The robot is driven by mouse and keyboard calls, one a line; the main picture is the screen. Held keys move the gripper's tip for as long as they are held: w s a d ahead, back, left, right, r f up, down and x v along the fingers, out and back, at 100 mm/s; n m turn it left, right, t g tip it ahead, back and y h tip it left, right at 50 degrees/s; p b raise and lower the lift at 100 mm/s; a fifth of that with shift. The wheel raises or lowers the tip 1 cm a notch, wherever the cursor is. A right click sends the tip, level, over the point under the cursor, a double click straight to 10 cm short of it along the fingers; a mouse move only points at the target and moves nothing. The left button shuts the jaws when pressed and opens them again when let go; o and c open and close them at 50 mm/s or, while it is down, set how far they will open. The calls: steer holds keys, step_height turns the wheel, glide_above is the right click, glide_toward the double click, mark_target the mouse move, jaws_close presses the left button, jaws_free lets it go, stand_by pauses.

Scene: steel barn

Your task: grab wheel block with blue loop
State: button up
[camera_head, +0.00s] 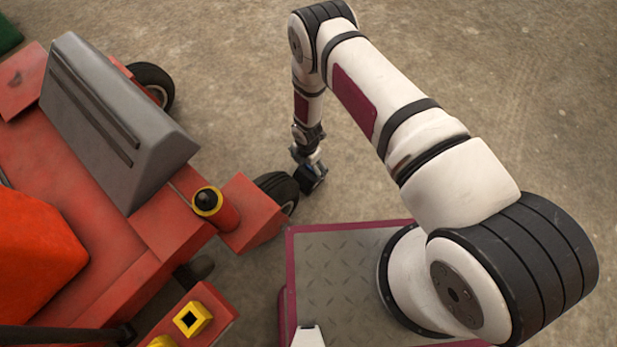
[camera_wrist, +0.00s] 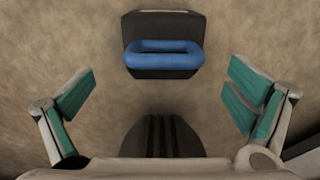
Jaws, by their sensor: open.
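The wheel block is a dark block (camera_wrist: 163,27) at the top middle of the wrist view, lying on the ground. Its blue loop (camera_wrist: 164,60) is a rounded oblong ring on the side nearer my gripper. My gripper (camera_wrist: 160,102) is open, with its teal-padded fingers wide apart to the left and right. Nothing is between the pads, and the block lies ahead of them in the picture. In the head view my gripper (camera_head: 311,176) hangs low beside the front tyre of the red vehicle. The block cannot be told clearly from the gripper there.
The red vehicle (camera_head: 150,225) fills the left of the head view, with its black tyre (camera_head: 279,187) close to my gripper. A dark, grooved rounded shape (camera_wrist: 161,137), apparently a tyre, is at the bottom of the wrist view. Bare ground (camera_head: 235,75) lies behind.

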mark_target(307, 173)
steer(key=shift+s+f+b, duration=0.15)
steer(key=shift+f+b, duration=0.75)
steer(key=shift+f, duration=0.95)
steer(key=shift+s+f+b, duration=0.1)
steer(key=shift+f+b, duration=0.8)
steer(key=shift+f, duration=0.95)
steer(key=shift+r, duration=0.1)
steer(key=shift+c, duration=0.3)
steer(key=c, duration=1.6)
